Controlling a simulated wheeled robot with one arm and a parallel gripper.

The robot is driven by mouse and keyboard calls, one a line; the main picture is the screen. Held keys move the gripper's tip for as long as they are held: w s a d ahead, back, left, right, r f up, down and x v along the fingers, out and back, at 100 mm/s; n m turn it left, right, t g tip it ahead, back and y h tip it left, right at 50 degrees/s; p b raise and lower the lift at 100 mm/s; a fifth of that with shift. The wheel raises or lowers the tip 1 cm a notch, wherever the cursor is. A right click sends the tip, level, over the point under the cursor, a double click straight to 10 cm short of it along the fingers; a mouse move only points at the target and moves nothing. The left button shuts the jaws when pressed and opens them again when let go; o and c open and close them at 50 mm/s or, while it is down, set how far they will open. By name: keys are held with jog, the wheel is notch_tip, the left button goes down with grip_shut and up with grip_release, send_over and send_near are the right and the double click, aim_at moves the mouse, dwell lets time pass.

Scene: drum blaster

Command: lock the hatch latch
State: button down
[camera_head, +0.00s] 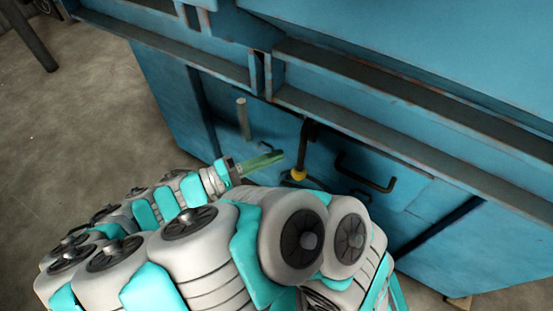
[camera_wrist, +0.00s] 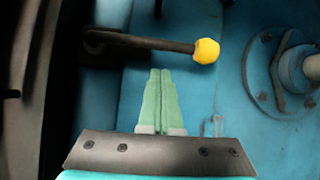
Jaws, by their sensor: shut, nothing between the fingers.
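The hatch latch shows in the wrist view as a dark lever (camera_wrist: 150,42) with a yellow ball knob (camera_wrist: 206,51) at its right end. The lever lies about level in that picture, from a dark pivot block at the left. In the head view the lever (camera_head: 304,150) is dark and hangs down, with the yellow knob (camera_head: 298,174) at its lower end. My gripper (camera_head: 279,155) has green fingers, shut and empty, just left of the knob in the head view. In the wrist view the fingertips (camera_wrist: 160,72) are just below the lever; I cannot tell whether they touch it.
A black handle (camera_head: 365,172) sits on the blue panel right of the latch. A pale rod (camera_head: 243,118) sticks out to the left. A round bolted flange (camera_wrist: 284,75) shows at the right in the wrist view. Blue ledges (camera_head: 390,125) run above the latch.

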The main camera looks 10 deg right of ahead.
jog(key=v, duration=1.1)
jog(key=shift+w+r, duration=0.15)
jog(key=shift+w, duration=0.15)
jog(key=shift+a, duration=0.1)
